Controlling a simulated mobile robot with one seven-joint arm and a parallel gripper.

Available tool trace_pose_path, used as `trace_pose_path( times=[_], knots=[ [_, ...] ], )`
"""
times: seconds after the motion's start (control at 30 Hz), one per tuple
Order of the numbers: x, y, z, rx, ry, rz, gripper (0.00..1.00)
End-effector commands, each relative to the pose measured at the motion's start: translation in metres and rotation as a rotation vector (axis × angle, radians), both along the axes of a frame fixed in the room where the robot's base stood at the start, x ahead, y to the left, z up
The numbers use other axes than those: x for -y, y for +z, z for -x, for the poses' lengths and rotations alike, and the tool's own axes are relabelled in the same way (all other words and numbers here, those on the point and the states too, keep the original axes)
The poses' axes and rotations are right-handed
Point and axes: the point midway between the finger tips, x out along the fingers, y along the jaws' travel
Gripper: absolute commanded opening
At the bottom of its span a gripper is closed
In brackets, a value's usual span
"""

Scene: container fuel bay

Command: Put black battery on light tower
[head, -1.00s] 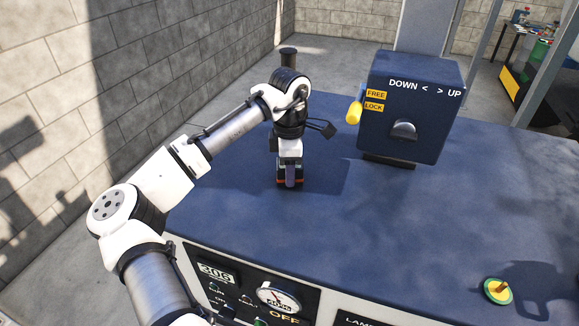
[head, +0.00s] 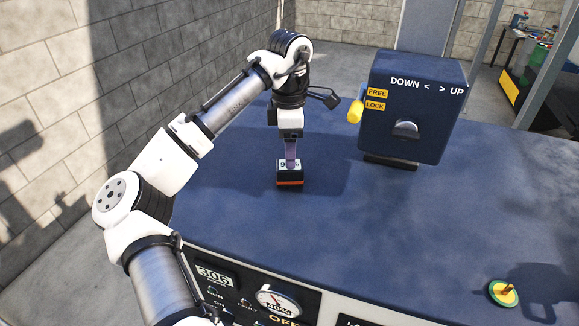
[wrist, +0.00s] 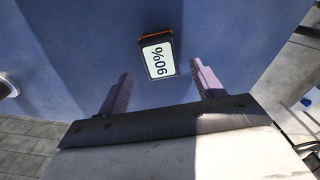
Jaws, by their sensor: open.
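The black battery (head: 289,175) stands on the blue top of the light tower (head: 400,215), left of the control box. It has an orange band near its base and a white label, which reads 90% in the wrist view (wrist: 158,57). My gripper (head: 291,164) is just above the battery in the head view. In the wrist view my gripper's two fingers (wrist: 160,85) are spread apart with nothing between them, and the battery lies beyond the fingertips, apart from them.
A dark blue control box (head: 408,115) marked DOWN and UP, with a yellow lever (head: 355,111), stands right of my arm. A block wall (head: 60,90) stands at left.

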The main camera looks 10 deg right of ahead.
Motion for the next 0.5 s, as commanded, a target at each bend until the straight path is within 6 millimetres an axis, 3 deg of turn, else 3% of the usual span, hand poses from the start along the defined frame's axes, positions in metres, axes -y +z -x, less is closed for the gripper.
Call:
trace_pose_path(
  times=[0.2,0.5],
  knots=[
    [0.000,0.037,0.000,0.003,0.001,-0.003,0.67],
    [0.000,0.053,0.000,0.000,-0.001,0.000,0.67]
  ],
)
